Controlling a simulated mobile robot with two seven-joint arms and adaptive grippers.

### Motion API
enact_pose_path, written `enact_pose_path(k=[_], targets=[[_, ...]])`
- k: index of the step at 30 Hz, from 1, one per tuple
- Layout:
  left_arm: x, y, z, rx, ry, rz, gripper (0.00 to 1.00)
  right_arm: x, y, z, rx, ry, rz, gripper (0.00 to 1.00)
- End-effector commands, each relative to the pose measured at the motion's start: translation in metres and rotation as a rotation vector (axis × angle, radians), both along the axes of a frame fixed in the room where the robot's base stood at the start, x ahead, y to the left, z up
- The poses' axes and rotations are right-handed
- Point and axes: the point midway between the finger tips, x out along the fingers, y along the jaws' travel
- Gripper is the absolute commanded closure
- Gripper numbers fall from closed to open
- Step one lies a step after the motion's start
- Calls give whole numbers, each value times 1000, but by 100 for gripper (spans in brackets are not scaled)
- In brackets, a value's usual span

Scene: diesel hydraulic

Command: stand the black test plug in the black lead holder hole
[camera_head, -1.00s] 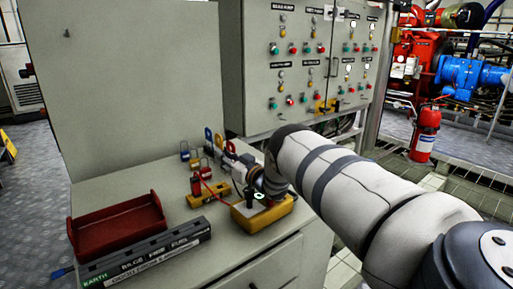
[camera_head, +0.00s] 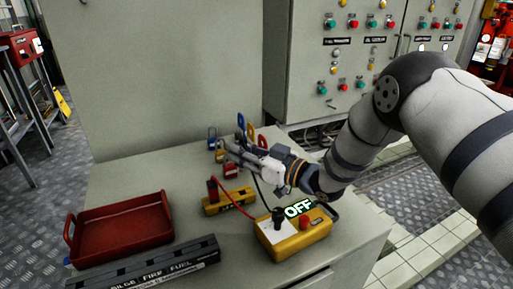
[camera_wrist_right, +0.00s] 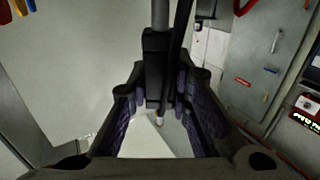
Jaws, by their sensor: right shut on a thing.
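My right gripper (camera_head: 232,152) reaches in from the right over the counter, behind the yellow lead holder. In the right wrist view its purple-padded fingers (camera_wrist_right: 158,100) are shut on the black test plug (camera_wrist_right: 156,62), with a pale metal tip pointing down between them and a black lead beside it. In the head view the plug is hard to make out. The yellow lead holder (camera_head: 228,200) lies on the counter with the red plug (camera_head: 212,186) upright at its left end; its black hole cannot be made out. My left gripper is not in view.
The yellow tester (camera_head: 297,238), marked OFF, stands in front right, with red and black leads. Several coloured padlocks (camera_head: 241,128) stand behind the gripper. A red tray (camera_head: 120,230) and a grey labelled bar (camera_head: 150,264) are at left. Bare counter (camera_head: 150,180) lies behind the tray.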

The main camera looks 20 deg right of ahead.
Motion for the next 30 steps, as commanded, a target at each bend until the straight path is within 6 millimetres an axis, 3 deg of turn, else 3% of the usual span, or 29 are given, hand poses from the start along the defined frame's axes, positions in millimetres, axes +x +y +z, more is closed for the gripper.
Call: enact_pose_path(k=[10, 24, 30], targets=[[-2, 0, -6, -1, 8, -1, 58, 1, -1, -10, 0, 1, -3, 100], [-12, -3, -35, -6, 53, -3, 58, -2, -1, -67, -4, 20, -2, 100], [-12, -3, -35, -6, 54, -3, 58, -2, -2, -66, -5, 16, -2, 100]])
